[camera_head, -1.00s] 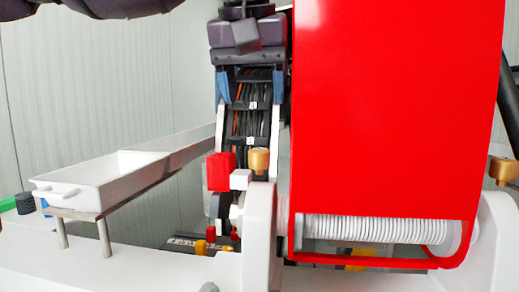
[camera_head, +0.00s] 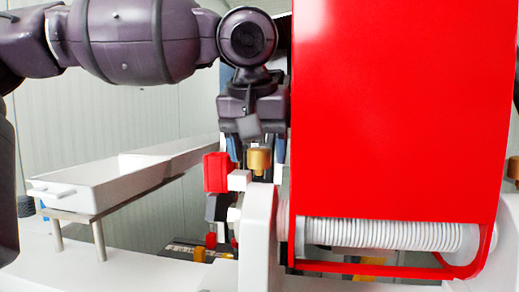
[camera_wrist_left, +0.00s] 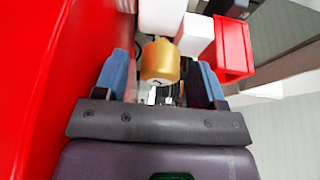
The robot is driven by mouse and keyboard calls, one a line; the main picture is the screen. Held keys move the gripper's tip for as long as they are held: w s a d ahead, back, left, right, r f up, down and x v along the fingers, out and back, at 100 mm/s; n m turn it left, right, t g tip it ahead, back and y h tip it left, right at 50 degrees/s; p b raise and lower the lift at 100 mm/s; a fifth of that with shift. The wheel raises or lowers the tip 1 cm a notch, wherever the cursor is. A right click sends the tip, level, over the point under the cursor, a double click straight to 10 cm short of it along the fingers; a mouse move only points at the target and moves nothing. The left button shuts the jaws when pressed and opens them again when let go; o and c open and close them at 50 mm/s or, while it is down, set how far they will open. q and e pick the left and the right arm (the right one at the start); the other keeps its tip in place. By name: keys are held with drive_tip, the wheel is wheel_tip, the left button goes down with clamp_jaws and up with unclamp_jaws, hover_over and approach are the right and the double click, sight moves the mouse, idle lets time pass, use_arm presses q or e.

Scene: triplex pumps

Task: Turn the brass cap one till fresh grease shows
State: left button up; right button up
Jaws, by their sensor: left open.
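The brass cap (camera_head: 258,162) is a gold cylinder on top of the white pump housing, just left of the big red guard. My left gripper (camera_head: 257,152) points down over it, with blue fingertips to either side of the cap. In the left wrist view the cap (camera_wrist_left: 160,60) lies between the two fingers of the open gripper (camera_wrist_left: 165,75), with a gap visible on both sides. Whether a finger touches it is not clear. No grease can be made out. A second brass cap (camera_head: 514,167) shows partly at the right edge. My right gripper is not in view.
The red guard (camera_head: 400,110) stands close on the right of the gripper. A red block (camera_head: 217,172) and a small white block (camera_head: 239,180) sit just left of the cap. A white trough (camera_head: 95,188) on metal legs extends at left.

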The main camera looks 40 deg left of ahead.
use_arm(q)
drive_tip(key=c, duration=0.9)
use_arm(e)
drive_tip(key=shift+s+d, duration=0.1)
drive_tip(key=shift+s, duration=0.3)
